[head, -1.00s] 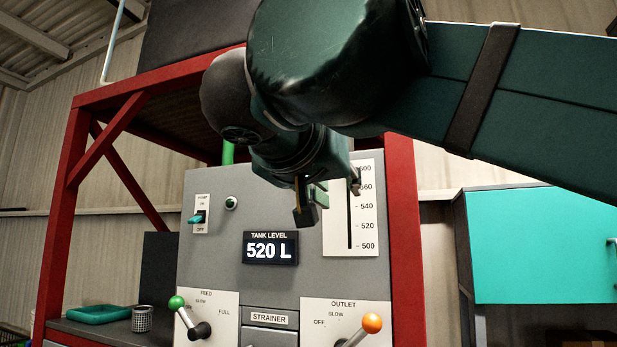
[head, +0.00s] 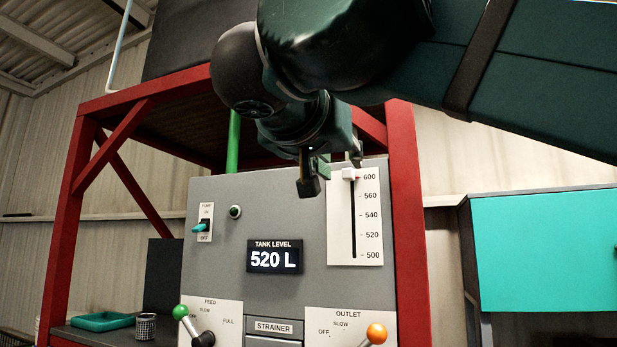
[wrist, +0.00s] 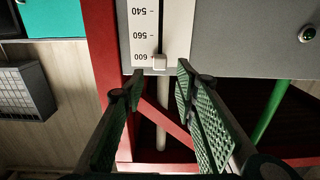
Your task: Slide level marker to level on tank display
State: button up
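The tank display (head: 275,257) on the grey panel reads 520 L. To its upper right is a white scale plate (head: 369,220) with a dark vertical slot, marked 500 at the bottom to 600 at the top. The white level marker (head: 349,174) sits at the top of the slot by 600; it also shows in the wrist view (wrist: 159,62). My gripper (head: 331,170) is at the top of the scale. In the wrist view its green-padded fingers (wrist: 160,72) are open, with the marker between or just beyond their tips. I cannot tell the depth gap.
A green-knobbed feed lever (head: 180,312) and an orange-knobbed outlet lever (head: 376,334) are below. A red frame (head: 405,200) borders the panel. The panel around the display is clear.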

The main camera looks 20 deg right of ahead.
aim_at(347, 169)
jog(key=shift+x, duration=3.5)
jog(key=shift+f, duration=0.1)
jog(key=shift+f, duration=0.1)
grip_shut()
